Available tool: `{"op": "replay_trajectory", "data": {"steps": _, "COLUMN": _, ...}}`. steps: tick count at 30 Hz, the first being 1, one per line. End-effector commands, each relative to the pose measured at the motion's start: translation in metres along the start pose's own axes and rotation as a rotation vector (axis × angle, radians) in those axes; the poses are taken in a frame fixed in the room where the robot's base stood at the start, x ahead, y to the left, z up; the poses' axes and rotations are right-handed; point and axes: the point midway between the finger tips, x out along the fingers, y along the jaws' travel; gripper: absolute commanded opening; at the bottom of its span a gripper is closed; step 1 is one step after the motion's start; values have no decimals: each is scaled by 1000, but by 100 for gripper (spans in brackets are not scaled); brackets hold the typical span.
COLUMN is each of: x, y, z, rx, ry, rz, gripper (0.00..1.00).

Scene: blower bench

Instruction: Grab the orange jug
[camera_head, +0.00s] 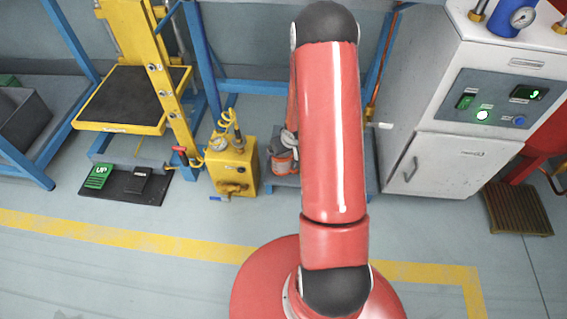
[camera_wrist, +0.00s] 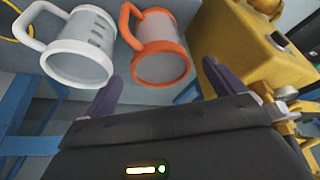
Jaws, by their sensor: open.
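The orange jug (camera_wrist: 160,52) is in the upper middle of the wrist view, with an orange rim, base and handle and a greyish body. My gripper (camera_wrist: 160,72) is open, its two purple fingers apart at the left and right of the jug's lower end in the picture. The fingers do not visibly grip it, and I cannot tell how deep the jug lies between them. A white-grey jug (camera_wrist: 80,48) is just left of the orange one. In the head view my red arm hides the gripper.
A yellow box with a gauge (camera_head: 232,165) stands left of my arm; a yellow body (camera_wrist: 245,45) is close right of the fingers in the wrist view. A white cabinet (camera_head: 435,165) is at right. A pedal board (camera_head: 125,186) lies left. The front floor is mostly clear.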

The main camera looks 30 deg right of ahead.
Motion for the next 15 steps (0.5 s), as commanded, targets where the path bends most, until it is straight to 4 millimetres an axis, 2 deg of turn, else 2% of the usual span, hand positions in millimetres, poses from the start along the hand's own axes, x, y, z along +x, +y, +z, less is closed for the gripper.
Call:
{"op": "replay_trajectory", "data": {"steps": 12, "x": 57, "y": 1, "z": -2, "rx": -3, "ry": -2, "rz": 1, "gripper": 94}}
{"op": "replay_trajectory", "data": {"steps": 15, "x": 64, "y": 2, "z": -2, "rx": -3, "ry": -1, "rz": 2, "gripper": 94}}
